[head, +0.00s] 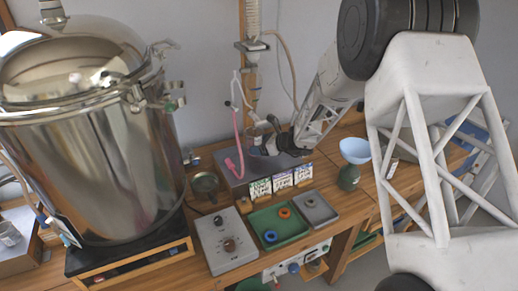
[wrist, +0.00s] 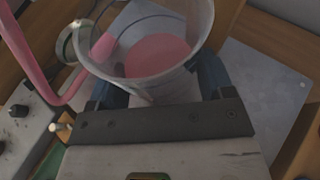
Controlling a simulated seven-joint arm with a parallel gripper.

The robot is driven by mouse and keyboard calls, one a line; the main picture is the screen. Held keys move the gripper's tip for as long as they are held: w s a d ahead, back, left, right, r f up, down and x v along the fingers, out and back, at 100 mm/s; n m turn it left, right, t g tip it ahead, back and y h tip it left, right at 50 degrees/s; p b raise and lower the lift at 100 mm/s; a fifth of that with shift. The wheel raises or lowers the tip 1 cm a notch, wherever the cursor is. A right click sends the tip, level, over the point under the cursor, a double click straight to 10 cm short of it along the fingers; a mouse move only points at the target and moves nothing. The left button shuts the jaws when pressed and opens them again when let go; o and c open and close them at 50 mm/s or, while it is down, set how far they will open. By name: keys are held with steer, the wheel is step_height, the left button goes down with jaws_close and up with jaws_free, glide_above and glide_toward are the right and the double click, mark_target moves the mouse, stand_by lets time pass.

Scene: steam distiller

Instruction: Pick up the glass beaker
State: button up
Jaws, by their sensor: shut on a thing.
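The glass beaker (wrist: 150,84) is clear, with pink at its bottom, and fills the top middle of the wrist view. My gripper (wrist: 158,85) is shut on it, with one blue finger on each side of the glass. In the head view my gripper (head: 268,147) is at the back of the bench, by the wooden post; the beaker is small and partly hidden by the fingers there. I cannot tell whether the beaker's base touches the surface below.
A pink tube (head: 239,146) hangs just left of my gripper. A large steel vessel (head: 100,160) stands at left. In front are small label cards (head: 283,181), a green tray (head: 277,232) and a grey control box (head: 222,240). A bottle with a blue funnel (head: 354,150) stands at right.

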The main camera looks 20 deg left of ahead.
steer(key=shift+r, duration=0.45)
steer(key=s+d, duration=1.2)
steer(key=shift+s+d, duration=0.3)
stand_by(0.4)
steer(key=shift+d, duration=0.1)
stand_by(1.0)
steer(key=w+d+r+n+g, duration=0.1)
steer(key=w+d+r, duration=0.3)
steer(key=w, duration=0.5)
steer(key=w+d+r+n+g, duration=0.1)
steer(key=w+d+r, duration=0.1)
steer(key=w+d, duration=0.45)
steer(key=w+d+r+n+g, duration=0.1)
steer(key=w+d+r, duration=0.25)
steer(key=w, duration=0.75)
steer(key=w+d+f, duration=0.1)
steer(key=d+f, duration=0.2)
steer(key=d, duration=0.6)
steer(key=w+d+f, duration=0.1)
steer(key=d+f, duration=0.3)
steer(key=d, duration=0.5)
steer(key=shift+w+d+f+g, duration=0.2)
steer(key=shift+w+g, duration=0.1)
steer(key=shift+w, duration=0.1)
steer(key=shift+s+r, duration=0.1)
steer(key=shift+r, duration=0.05)
